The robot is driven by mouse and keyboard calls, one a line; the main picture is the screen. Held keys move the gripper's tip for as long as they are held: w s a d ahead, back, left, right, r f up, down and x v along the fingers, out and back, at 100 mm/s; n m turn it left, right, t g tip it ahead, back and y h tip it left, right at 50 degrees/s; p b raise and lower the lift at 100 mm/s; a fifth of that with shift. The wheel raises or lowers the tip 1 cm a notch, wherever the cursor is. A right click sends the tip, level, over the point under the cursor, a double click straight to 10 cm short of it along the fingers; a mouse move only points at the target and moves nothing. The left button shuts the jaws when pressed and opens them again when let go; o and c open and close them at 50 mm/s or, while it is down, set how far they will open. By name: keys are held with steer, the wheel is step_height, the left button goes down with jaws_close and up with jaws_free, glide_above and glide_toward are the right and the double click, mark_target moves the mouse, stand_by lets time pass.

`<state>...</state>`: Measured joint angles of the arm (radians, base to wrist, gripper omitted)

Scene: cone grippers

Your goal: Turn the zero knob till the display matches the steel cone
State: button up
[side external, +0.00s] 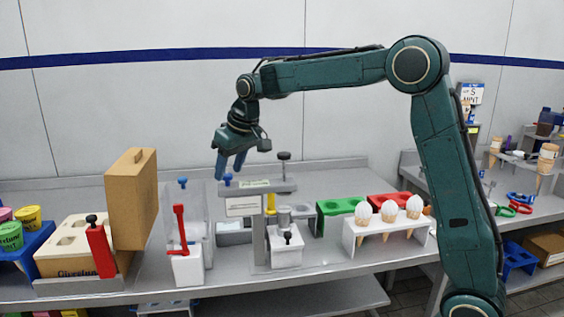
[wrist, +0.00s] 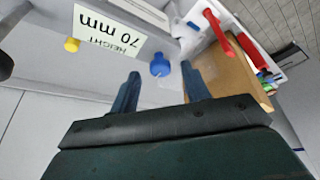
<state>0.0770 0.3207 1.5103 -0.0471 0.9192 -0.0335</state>
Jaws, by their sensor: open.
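My gripper (side external: 229,173) points down with its two blue fingers apart and empty. A blue knob (side external: 228,179) on the left end of the grey measuring stand (side external: 262,240) is just below the fingertips. In the wrist view this knob (wrist: 160,66) shows between and just beyond the fingertips; contact is not visible. A display plate (wrist: 111,33) beside it reads "HEIGHT 70 mm", upside down. A yellow knob (wrist: 71,44) is at its left. No steel cone can be made out clearly, and I cannot read which knob is marked zero.
A clear-sided fixture with a red lever (side external: 180,228) and a tall cardboard box (side external: 131,198) stand to the left. A black knob (side external: 284,156) rises from the stand's right end. White-topped cones stand in a white rack (side external: 385,238) at right. Above the bench is free room.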

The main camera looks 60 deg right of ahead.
steer(key=shift+w+f, duration=0.15)
steer(key=shift+f, duration=0.25)
steer(key=c, duration=1)
